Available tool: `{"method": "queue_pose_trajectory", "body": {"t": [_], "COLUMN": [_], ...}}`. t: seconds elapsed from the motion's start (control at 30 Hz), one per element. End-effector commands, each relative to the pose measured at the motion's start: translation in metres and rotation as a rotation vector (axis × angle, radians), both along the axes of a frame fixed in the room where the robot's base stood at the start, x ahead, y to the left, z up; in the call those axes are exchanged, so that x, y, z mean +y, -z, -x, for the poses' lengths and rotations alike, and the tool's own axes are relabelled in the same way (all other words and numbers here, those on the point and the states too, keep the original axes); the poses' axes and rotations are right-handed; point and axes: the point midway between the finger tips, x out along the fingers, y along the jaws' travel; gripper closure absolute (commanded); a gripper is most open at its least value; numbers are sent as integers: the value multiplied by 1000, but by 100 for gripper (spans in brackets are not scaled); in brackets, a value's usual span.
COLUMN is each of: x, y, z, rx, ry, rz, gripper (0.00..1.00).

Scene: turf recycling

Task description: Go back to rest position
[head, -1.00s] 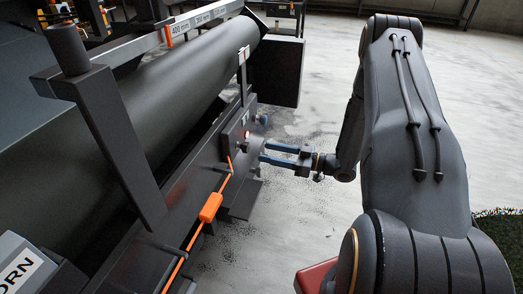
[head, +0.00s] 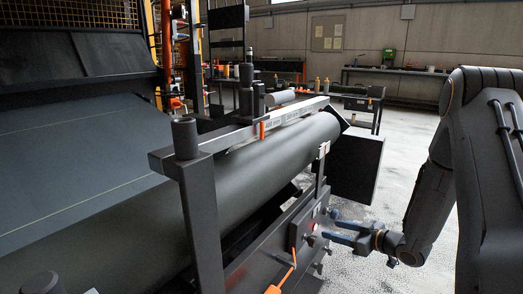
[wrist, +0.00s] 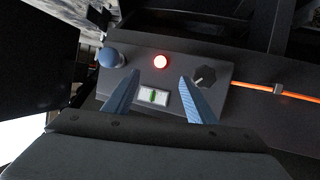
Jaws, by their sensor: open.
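My gripper (head: 345,236) is open and empty in the head view, at the right end of the machine's side panel. Its two blue fingers point left toward the control box (head: 305,228). In the wrist view my gripper (wrist: 157,98) shows as two blue fingers spread in front of the control box (wrist: 218,98). I cannot tell whether the fingertips touch the panel.
A long dark roller (head: 255,170) and its frame post (head: 200,205) fill the left and middle. A dark box (head: 357,165) sits at the roller's far end. An orange cord (wrist: 262,88) runs along the panel. Floor (head: 400,135) is open behind; workbenches (head: 395,85) stand along the wall.

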Motion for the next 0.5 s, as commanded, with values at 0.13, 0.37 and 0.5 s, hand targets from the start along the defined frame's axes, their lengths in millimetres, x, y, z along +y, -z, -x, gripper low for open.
{"method": "queue_pose_trajectory", "body": {"t": [0.13,0.37,0.5], "x": [-3,-7,-1], "y": [-28,-67,-88], "z": [-12,14,56], "rx": [84,279,423], "ry": [132,361,481], "rz": [132,278,321], "gripper": [49,49,49]}}
